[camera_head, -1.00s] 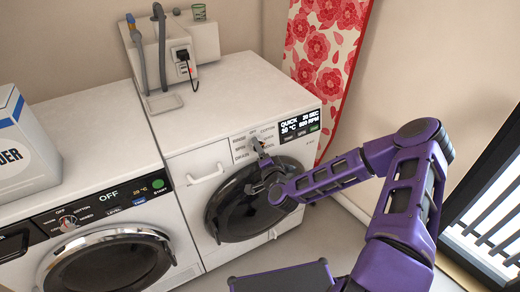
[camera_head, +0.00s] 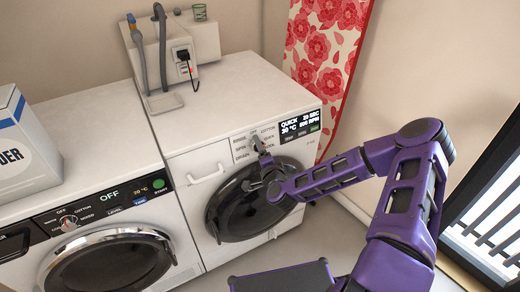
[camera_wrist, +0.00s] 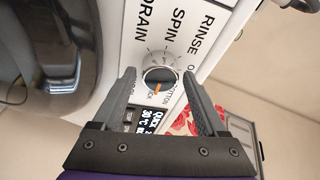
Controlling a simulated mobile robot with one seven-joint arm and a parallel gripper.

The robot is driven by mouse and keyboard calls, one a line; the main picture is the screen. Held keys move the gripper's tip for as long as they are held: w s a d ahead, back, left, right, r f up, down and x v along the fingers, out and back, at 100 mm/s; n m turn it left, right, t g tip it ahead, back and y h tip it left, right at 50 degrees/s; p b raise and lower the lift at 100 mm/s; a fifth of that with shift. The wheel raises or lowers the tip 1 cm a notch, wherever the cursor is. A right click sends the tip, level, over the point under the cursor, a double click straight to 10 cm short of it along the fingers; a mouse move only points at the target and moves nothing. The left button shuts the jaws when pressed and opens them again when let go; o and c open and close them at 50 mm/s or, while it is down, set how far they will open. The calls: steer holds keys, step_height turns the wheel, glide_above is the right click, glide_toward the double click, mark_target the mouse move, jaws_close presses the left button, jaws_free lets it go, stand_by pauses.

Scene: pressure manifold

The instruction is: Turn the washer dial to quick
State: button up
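The washer (camera_head: 240,115) is the white machine on the right. Its display (camera_head: 300,124) reads QUICK, 20 SEC, 30 °C and 800 RPM. Its round dial (camera_wrist: 160,80) has a dark grip with an orange mark, which points down the picture in the wrist view, towards a partly hidden label ending in CK. My gripper (camera_wrist: 158,72) is open, with one finger on each side of the dial and a visible gap to each. In the head view my gripper (camera_head: 263,156) is at the dial, which it partly hides.
A second machine (camera_head: 110,215), reading OFF, stands to the left with its own dial (camera_head: 68,223). A powder box (camera_head: 22,150) sits on it. Hoses and a plug are at the back wall. A flowered board (camera_head: 325,60) stands behind the washer's right side.

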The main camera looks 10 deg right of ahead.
steer(key=shift+o, duration=0.5)
steer(key=s+d+r+p, duration=0.1)
steer(key=s+r+p, duration=0.1)
steer(key=s, duration=1.5)
steer(key=shift+s+r, duration=0.15)
steer(key=shift+r, duration=0.1)
